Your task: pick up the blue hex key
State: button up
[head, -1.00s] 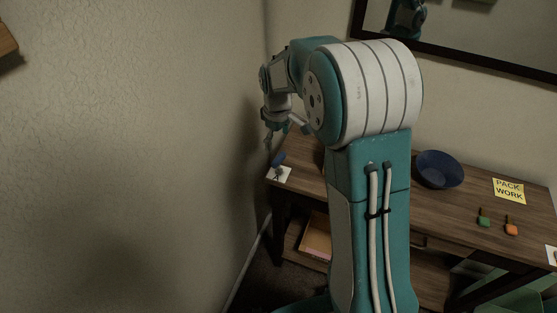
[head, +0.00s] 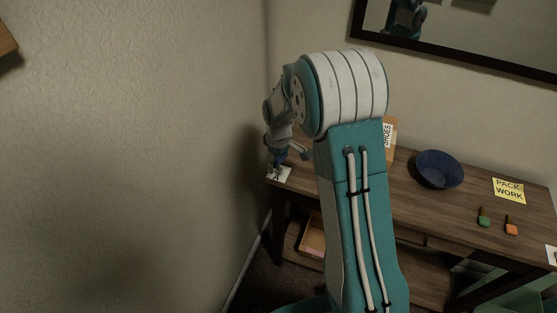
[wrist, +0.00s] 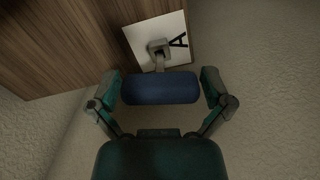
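The blue hex key (wrist: 160,88) shows in the wrist view as a thick blue handle lying crosswise, with a short grey metal part beyond it over a white card marked A (wrist: 172,27). My gripper (wrist: 161,88) is open, one finger at each end of the handle, with a small gap visible on both sides. In the head view my gripper (head: 280,163) is low over the desk's left corner, by the white card (head: 284,175). The hex key is mostly hidden there behind my gripper.
The wooden desk (head: 457,205) holds a dark blue bowl (head: 439,169), a yellow PACK WORK note (head: 509,191), and a green item (head: 484,220) and an orange item (head: 511,229) at right. A box labelled SHOES (head: 388,145) stands behind my arm. A wall is close at left.

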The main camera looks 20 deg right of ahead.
jog(key=c, duration=0.8)
